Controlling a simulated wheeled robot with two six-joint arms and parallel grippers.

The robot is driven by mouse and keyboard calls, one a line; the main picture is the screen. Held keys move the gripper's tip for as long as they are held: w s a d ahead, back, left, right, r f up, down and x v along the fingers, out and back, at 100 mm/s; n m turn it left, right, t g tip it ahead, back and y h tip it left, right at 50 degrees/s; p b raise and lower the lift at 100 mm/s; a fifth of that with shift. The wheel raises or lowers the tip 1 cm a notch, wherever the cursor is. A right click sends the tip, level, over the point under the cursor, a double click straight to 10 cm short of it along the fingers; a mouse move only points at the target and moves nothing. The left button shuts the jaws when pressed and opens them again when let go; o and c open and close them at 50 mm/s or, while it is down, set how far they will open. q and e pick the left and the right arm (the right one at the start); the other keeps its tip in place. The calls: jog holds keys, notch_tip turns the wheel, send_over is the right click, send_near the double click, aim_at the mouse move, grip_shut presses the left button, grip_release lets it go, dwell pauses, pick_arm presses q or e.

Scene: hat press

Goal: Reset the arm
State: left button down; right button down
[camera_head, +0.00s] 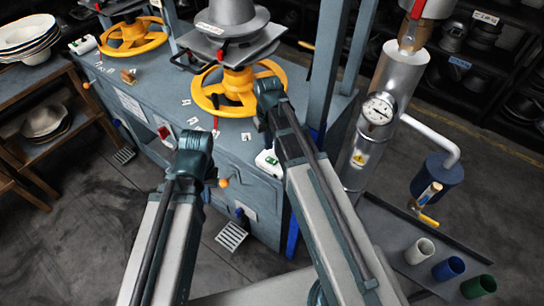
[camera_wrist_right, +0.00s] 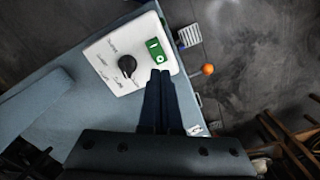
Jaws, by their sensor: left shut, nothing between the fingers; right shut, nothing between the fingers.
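My right gripper (camera_wrist_right: 160,75) is shut and empty in the wrist view, its dark fingers pointing at a white control box (camera_wrist_right: 120,55). The fingertips overlap the box's lower edge in the picture, beside a green button (camera_wrist_right: 158,48); I cannot tell whether they touch. A black knob (camera_wrist_right: 127,66) is on the box. In the head view the right arm (camera_head: 300,165) reaches over the blue machine table (camera_head: 150,85), and its gripper is hidden. The left arm (camera_head: 170,230) ends in a bent joint in front of the table; its gripper is hidden too.
A hat form (camera_head: 228,15) sits on a press above a yellow handwheel (camera_head: 238,92). A second yellow handwheel (camera_head: 132,38) stands left. A metal cylinder with a gauge (camera_head: 378,110) is right of the right arm. Lower-left floor is clear.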

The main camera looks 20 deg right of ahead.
jog(key=shift+r+p, duration=0.35)
jog(key=shift+r, duration=0.3)
jog(key=s+a+n+h, duration=0.1)
jog(key=s+a+n, duration=0.1)
jog(key=s+a, duration=0.8)
jog(key=s, duration=0.4)
jog(key=shift+s+a, duration=0.15)
jog(key=shift+a, duration=0.1)
